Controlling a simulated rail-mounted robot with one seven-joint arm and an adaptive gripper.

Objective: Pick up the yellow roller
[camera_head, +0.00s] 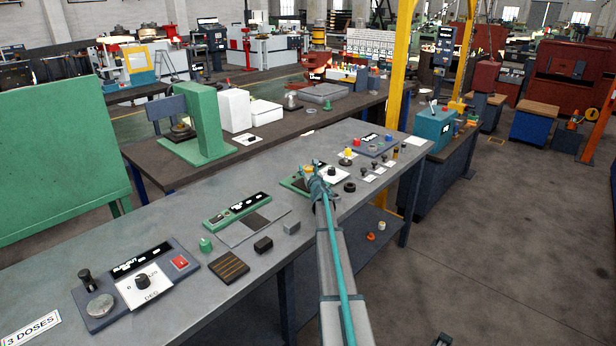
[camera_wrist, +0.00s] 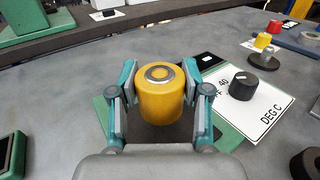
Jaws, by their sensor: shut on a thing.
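The yellow roller (camera_wrist: 162,98) is a short upright cylinder with a grey metal ring and hub on top. In the wrist view it sits between the two teal and grey fingers of my gripper (camera_wrist: 161,68), which is shut on it from left and right. In the head view, my gripper (camera_head: 312,177) is over the far middle of the grey table, and only a bit of the roller (camera_head: 308,169) shows past it. A green-edged plate with a dark top (camera_wrist: 165,134) lies below the roller. Whether the roller touches it I cannot tell.
A white "DEG C" card with a black knob (camera_wrist: 243,86) is just right of my gripper. A smaller yellow piece on a dark base (camera_head: 347,156) stands behind. Several small knobs and panels line the grey table (camera_head: 190,220). A green press (camera_head: 203,125) stands on the bench behind.

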